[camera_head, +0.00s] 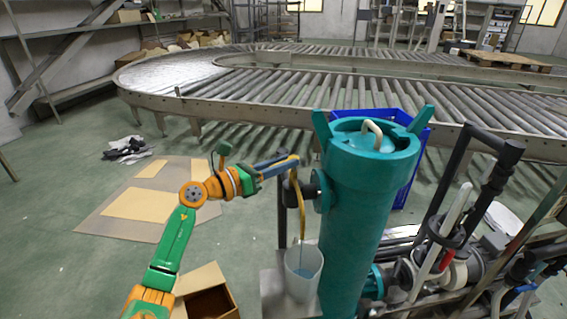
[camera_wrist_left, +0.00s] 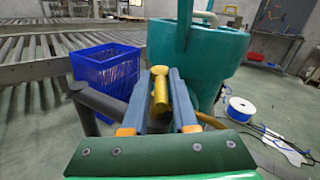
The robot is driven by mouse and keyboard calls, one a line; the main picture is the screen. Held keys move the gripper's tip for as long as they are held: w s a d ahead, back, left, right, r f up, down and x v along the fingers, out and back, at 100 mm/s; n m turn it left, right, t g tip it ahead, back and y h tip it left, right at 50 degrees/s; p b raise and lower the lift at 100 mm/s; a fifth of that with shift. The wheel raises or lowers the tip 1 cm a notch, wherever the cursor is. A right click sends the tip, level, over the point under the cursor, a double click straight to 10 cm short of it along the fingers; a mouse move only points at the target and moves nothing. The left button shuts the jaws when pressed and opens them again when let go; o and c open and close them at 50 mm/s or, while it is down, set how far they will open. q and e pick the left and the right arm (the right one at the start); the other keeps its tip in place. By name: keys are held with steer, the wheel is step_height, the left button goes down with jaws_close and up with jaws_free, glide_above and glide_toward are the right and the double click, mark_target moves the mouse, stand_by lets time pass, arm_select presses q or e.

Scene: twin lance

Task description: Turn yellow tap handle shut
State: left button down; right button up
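The yellow tap handle (camera_wrist_left: 160,92) lies between the two blue-grey fingers of my left gripper (camera_wrist_left: 164,76) in the left wrist view. The fingers stand apart on either side of it; firm contact is not clear. In the head view my left gripper (camera_head: 290,161) reaches from the left to the tap beside the teal tank (camera_head: 352,220). The handle is mostly hidden by the fingers there. A yellow spout or hose (camera_head: 299,200) hangs below, with a thin bluish stream above a whitish bucket (camera_head: 303,272) holding bluish liquid. My right gripper is not in view.
A blue crate (camera_head: 405,187) stands behind the tank. Dark pipes and a pump (camera_head: 458,262) fill the lower right. An open cardboard box (camera_head: 207,293) lies at the lower left. A roller conveyor (camera_head: 300,95) crosses behind. Left floor is mostly clear around flat cardboard (camera_head: 135,205).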

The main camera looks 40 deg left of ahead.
arm_select(q)
steer(key=m+g+h+b, duration=0.1)
steer(key=h, duration=0.1)
steer(key=m+g+h+b, duration=0.1)
steer(key=m+h+b, duration=0.1)
steer(key=h, duration=0.1)
steer(key=a+m+g+h+b, duration=0.1)
steer(key=m+h+b, duration=0.1)
steer(key=shift+w+g, duration=0.25)
steer(key=shift+g, duration=0.05)
steer(key=shift+h, duration=0.3)
steer(key=shift+f, duration=0.1)
steer(key=c, duration=0.8)
jaws_free()
steer(key=shift+c, duration=0.2)
